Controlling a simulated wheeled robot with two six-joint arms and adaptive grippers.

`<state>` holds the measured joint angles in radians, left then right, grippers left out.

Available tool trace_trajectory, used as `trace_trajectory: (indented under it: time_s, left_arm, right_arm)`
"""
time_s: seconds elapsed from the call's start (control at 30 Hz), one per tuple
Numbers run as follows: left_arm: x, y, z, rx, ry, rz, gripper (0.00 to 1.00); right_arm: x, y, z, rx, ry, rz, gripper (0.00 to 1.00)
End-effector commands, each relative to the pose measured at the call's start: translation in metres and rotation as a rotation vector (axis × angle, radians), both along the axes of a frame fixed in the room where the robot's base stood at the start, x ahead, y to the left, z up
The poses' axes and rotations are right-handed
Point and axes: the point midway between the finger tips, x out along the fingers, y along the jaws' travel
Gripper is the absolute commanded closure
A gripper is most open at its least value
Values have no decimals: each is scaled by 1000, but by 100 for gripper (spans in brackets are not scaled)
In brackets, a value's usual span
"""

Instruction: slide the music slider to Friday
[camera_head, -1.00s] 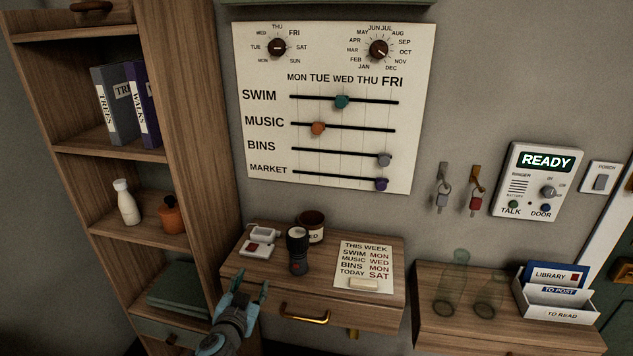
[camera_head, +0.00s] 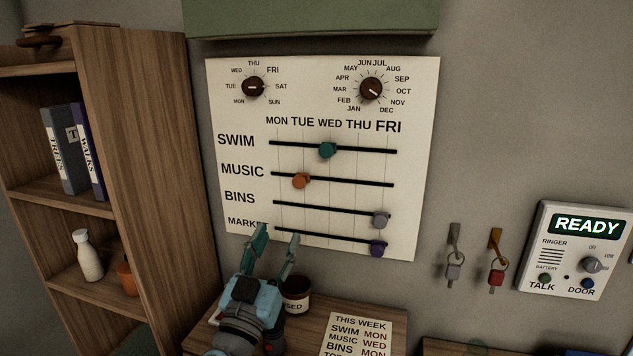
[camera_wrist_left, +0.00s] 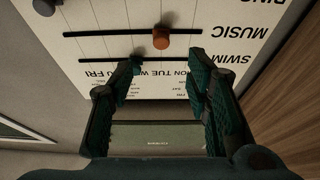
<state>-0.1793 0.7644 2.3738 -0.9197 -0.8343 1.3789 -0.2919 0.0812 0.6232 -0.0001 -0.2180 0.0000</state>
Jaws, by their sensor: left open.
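The music slider's orange knob (camera_head: 301,181) sits on the MUSIC track (camera_head: 350,183), roughly below TUE and left of FRI (camera_head: 388,127). My left gripper (camera_head: 277,240) is open and empty, with fingers pointing up, below the orange knob in the head view and partly covering the MARKET label. In the left wrist view the board is upside down. The orange knob (camera_wrist_left: 161,38) shows just beyond the gap between the open fingers (camera_wrist_left: 162,68). My right gripper is not in view.
Nearby knobs are teal on SWIM (camera_head: 326,150), grey on BINS (camera_head: 380,219) and purple on MARKET (camera_head: 378,249). A dark cup (camera_head: 297,294) stands by my left gripper on the wooden ledge. A wooden shelf (camera_head: 160,180) is at left; keys (camera_head: 495,275) hang at right.

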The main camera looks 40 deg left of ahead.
Motion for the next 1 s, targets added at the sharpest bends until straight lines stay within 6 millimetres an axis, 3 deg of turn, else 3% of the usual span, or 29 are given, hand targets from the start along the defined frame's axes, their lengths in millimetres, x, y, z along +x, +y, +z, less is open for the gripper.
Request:
trace_trajectory:
  time_s: [0.17, 0.4, 0.6, 0.73, 1.0]
  left_arm:
    - [15, 4, 9, -2, -4, -1, 56]
    - [75, 22, 38, -5, -5, -4, 56]
    - [115, 38, 53, -3, -2, -2, 56]
    - [126, 42, 55, -2, -2, -3, 56]
    - [128, 43, 54, 0, 0, -3, 56]
  right_arm:
    - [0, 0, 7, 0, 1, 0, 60]
    - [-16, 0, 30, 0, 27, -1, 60]
    - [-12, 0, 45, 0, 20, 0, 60]
    - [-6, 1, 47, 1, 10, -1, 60]
    - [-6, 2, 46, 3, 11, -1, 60]
